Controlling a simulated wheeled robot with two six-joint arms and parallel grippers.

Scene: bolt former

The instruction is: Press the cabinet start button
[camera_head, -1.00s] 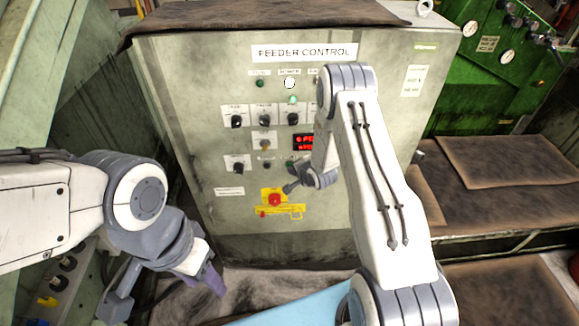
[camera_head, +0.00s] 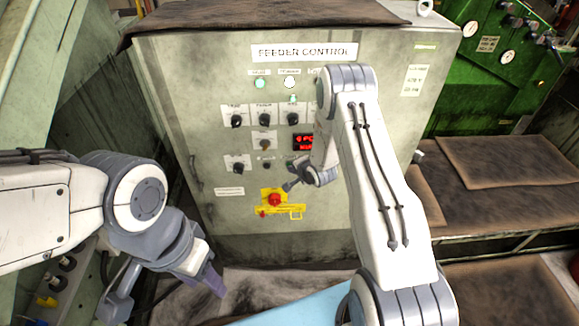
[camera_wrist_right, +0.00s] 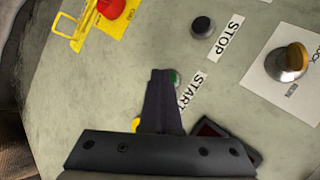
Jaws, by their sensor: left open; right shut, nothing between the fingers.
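The grey feeder control cabinet (camera_head: 225,205) stands ahead in the head view. In the right wrist view, the green start button (camera_wrist_right: 174,77) shows beside the START label (camera_wrist_right: 193,92), partly hidden by my fingers. My right gripper (camera_head: 289,186) is shut and empty at the panel, right of the red emergency stop. In the wrist view its fingertips (camera_wrist_right: 160,73) overlap the button's edge; I cannot tell whether they touch it. My left gripper (camera_head: 170,293) is open and empty at lower left, away from the cabinet.
A red emergency stop (camera_head: 275,200) on a yellow plate is close left of my right gripper. A black stop button (camera_wrist_right: 202,27) and a key switch (camera_wrist_right: 287,62) are nearby. Several knobs and a red display (camera_head: 303,142) sit above. My right arm hides the panel's right part.

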